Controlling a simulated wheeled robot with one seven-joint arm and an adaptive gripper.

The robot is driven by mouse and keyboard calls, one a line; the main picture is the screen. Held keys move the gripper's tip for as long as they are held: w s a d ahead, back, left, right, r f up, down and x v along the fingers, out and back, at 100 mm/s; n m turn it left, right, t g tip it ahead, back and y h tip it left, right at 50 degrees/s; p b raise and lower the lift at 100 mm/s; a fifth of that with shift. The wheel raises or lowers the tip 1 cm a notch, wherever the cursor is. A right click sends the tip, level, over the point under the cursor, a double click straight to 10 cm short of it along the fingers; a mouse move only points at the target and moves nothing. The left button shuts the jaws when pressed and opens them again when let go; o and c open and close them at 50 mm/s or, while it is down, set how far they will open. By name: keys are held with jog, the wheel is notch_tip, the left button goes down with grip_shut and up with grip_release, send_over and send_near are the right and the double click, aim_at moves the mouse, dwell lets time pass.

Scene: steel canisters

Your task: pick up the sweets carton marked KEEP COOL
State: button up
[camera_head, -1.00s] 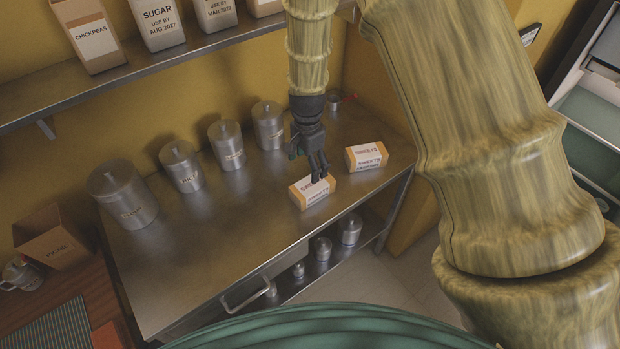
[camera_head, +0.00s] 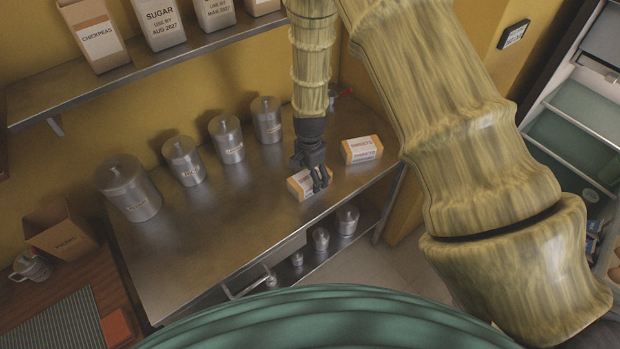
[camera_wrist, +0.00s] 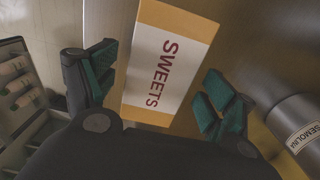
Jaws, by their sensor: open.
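Two white and orange sweets cartons lie on the steel table. The near one (camera_head: 300,187) is below my gripper (camera_head: 317,180), which partly hides it; the other carton (camera_head: 361,150) is farther right and back. In the wrist view a carton (camera_wrist: 168,65) with SWEETS in red on its white face lies between the spread fingers of my gripper (camera_wrist: 158,88). My gripper is open, with a finger on each side of the carton; I cannot tell whether they touch it. No KEEP COOL mark is readable on either carton.
Several lidded steel canisters (camera_head: 183,161) stand along the back of the table (camera_head: 215,240). The canister marked SEMOLINA (camera_wrist: 296,125) is close to the right finger in the wrist view. A shelf (camera_head: 120,77) with boxes hangs above. The table's front left is clear.

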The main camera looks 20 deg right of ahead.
jog(key=shift+f+p, duration=0.5)
jog(key=shift+f, duration=0.9)
jog(key=shift+c, duration=0.2)
jog(key=c, duration=1.3)
jog(key=shift+c, duration=0.2)
jog(key=shift+r, duration=0.15)
